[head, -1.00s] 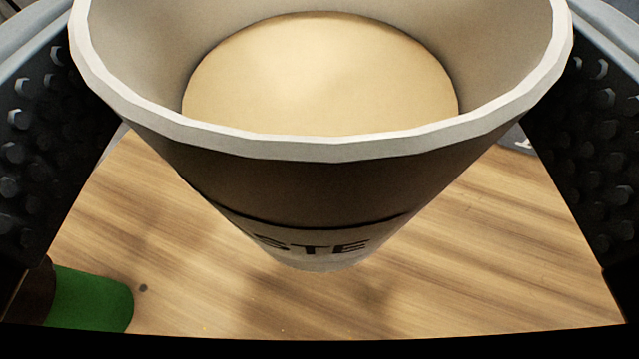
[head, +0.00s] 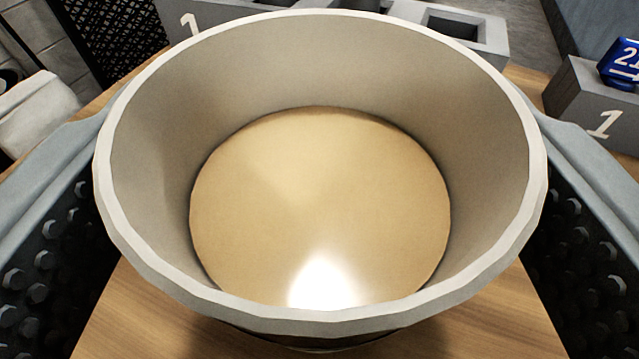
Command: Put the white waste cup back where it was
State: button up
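The white waste cup (head: 320,70) fills the middle of the head view, seen from above into its open mouth. A tan surface shows inside it, with a bright glint near the front. My gripper (head: 320,250) has one dark studded finger pad on each side of the cup, closed against its outer wall. The cup's lettering, its base and the gap below it are hidden from this angle, so I cannot tell its height above the wooden table (head: 150,315).
A grey block marked 1 (head: 240,22) with square openings stands behind the cup. Another grey block marked 1 (head: 600,115) stands at the right, with a blue numbered piece (head: 624,64) on it. A white object (head: 35,112) is at the left. Bare table shows in front.

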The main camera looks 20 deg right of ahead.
dwell(0.3)
jog(key=o, duration=1.5)
jog(key=shift+f, duration=0.1)
jog(key=shift+c, duration=0.2)
jog(key=shift+s+a, duration=0.1)
jog(key=shift+s, duration=0.15)
jog(key=v, duration=1.1)
jog(key=shift+s, duration=0.25)
jog(key=shift+a+r, duration=0.1)
jog(key=shift+r, duration=0.2)
